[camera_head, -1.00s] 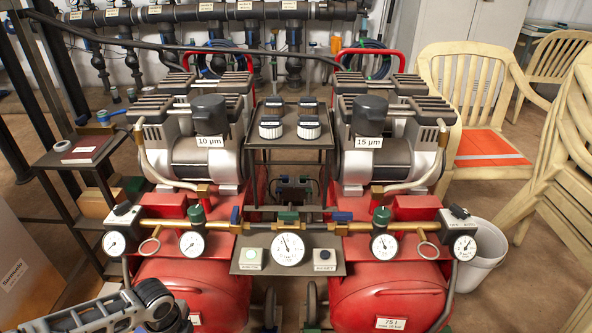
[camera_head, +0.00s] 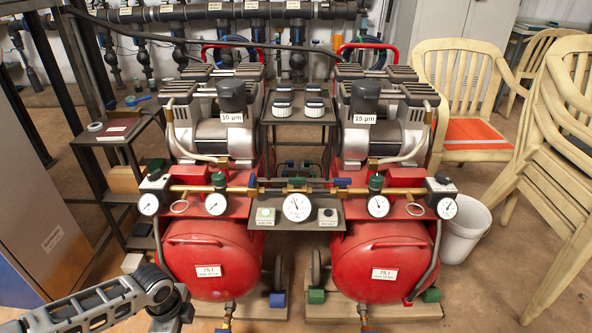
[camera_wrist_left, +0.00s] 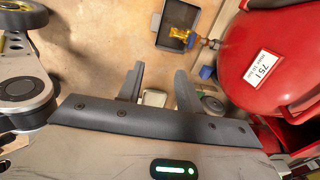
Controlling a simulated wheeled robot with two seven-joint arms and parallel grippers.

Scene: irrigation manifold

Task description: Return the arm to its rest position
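My left arm comes in at the lower left of the head view and ends near the front of the left red tank (camera_head: 207,259). My left gripper shows in the left wrist view (camera_wrist_left: 158,84); its two dark fingers stand apart with nothing held between them. A small pale object (camera_wrist_left: 153,98) on the floor shows behind the gap. My right arm and gripper are not in view.
A twin red compressor with gauges (camera_head: 297,207) fills the middle; the right red tank (camera_head: 385,262) stands beside the left one. A side shelf (camera_head: 122,135) and grey cabinet (camera_head: 50,215) are at left. A white bucket (camera_head: 464,232) and stacked chairs (camera_head: 560,150) are at right.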

